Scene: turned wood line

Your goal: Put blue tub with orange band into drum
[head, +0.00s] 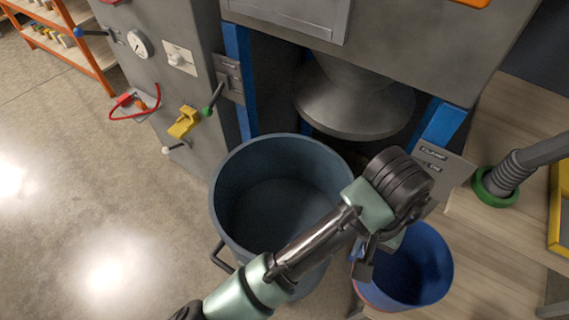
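The blue tub (435,258) stands at the lower right on the wooden surface, its open top facing up. A little orange shows low on its outer left side. The drum (226,215) is a large dark blue-grey open container left of the tub, with a handle on its near left side. The part of its inside that shows looks empty; my arm crosses in front of its right side. My gripper (364,264) points down at the tub's left rim. The fingers are small and partly hidden, so I cannot tell whether they are closed on the rim.
A grey machine with a round metal cone (355,105) stands behind the drum. A hose with a green collar (496,187) is at right. The floor at left is clear.

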